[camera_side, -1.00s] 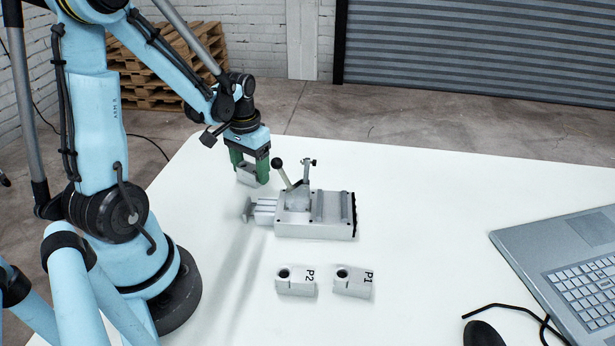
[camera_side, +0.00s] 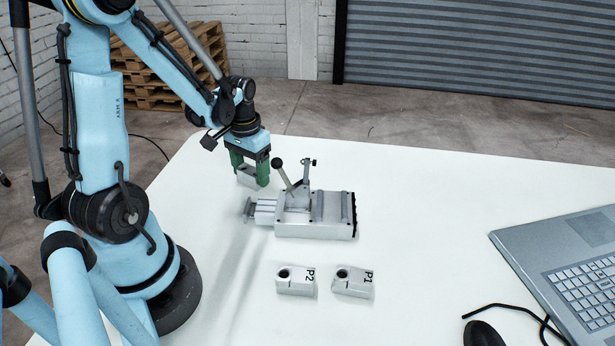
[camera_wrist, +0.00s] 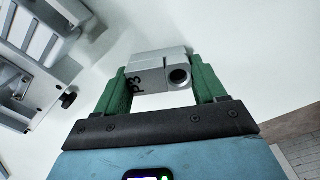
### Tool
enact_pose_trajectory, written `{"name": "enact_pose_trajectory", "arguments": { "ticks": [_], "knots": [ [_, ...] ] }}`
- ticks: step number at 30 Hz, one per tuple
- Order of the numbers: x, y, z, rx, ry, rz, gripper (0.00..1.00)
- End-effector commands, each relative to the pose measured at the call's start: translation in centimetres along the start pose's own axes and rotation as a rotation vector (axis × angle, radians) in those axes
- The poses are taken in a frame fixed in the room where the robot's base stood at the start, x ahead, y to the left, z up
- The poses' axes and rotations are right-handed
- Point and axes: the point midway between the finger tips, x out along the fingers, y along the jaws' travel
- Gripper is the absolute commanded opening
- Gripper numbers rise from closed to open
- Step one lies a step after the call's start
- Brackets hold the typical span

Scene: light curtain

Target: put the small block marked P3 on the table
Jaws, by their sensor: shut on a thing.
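The small grey block marked P3 (camera_wrist: 150,76) is between the green fingers of my gripper (camera_wrist: 160,78) in the wrist view, with its marking and round hole showing. In the side view the block (camera_side: 247,177) hangs between the fingers of my gripper (camera_side: 250,171), partly hidden by them. My gripper is shut on it, behind and left of the metal vise. The white table (camera_side: 420,220) lies below; I cannot tell whether the block touches it.
The vise (camera_side: 315,215), with an upright lever, stands just right of my gripper. Blocks P2 (camera_side: 296,281) and P1 (camera_side: 353,282) sit at the front. A laptop (camera_side: 570,260) and a mouse (camera_side: 483,333) are at the right. The table's back right is clear.

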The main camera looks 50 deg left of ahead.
Motion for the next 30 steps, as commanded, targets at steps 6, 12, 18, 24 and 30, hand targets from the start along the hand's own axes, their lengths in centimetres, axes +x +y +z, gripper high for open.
{"name": "enact_pose_trajectory", "arguments": {
  "ticks": [6,12,18,24,30],
  "knots": [
    [0.0,0.0,0.0,0.000,0.000,0.000,0.73],
    [0.0,0.0,0.0,0.000,0.000,0.000,1.00],
    [0.0,0.0,0.0,0.000,0.000,0.000,1.00],
    [-0.2,0.0,0.0,0.000,0.000,0.000,1.00],
    [-1.2,0.0,0.0,0.000,0.000,0.000,1.00]
  ]
}}
